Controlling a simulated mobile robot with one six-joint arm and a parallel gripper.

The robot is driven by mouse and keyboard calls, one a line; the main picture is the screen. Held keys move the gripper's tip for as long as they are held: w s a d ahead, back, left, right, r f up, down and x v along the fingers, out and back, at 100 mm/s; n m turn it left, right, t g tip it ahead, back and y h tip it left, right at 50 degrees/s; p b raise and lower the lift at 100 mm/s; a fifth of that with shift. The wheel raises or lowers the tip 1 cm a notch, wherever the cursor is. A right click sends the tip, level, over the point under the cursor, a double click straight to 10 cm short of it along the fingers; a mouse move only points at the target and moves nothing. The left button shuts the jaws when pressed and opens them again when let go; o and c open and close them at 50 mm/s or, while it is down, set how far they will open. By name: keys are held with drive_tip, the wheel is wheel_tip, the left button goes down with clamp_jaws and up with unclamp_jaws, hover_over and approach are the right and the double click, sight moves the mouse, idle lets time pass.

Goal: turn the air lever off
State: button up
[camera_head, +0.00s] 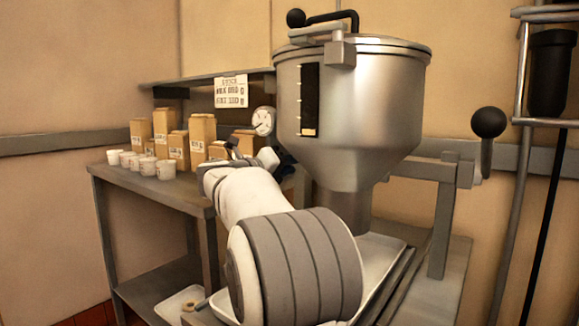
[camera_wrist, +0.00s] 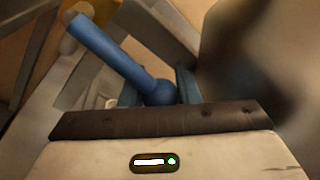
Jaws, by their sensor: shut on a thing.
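The air lever (camera_wrist: 108,52) is a blue bar with a rounded ball at its lower end, slanting up to the left in the wrist view. My gripper (camera_wrist: 158,90) is shut on the ball end, with one finger on each side of it. In the head view my arm reaches to the lever area beside the pressure gauge (camera_head: 263,121), left of the steel hopper (camera_head: 365,105). My own arm hides most of the lever there, and I cannot read its setting.
The hopper carries a black-knobbed handle on its lid, and another black ball knob (camera_head: 488,122) stands at right. A grey side table (camera_head: 150,193) at left holds white cups (camera_head: 148,166) and brown boxes (camera_head: 200,130). A pipe rack (camera_head: 517,150) stands at far right.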

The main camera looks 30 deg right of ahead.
clamp_jaws()
drive_tip(key=shift+r, duration=0.1)
drive_tip(key=shift+s+r+n+p, duration=0.1)
drive_tip(key=shift+r+n+p, duration=0.6)
drive_tip(key=shift+p, duration=0.55)
drive_tip(key=o, duration=0.9)
unclamp_jaws()
drive_tip(key=shift+f, duration=0.1)
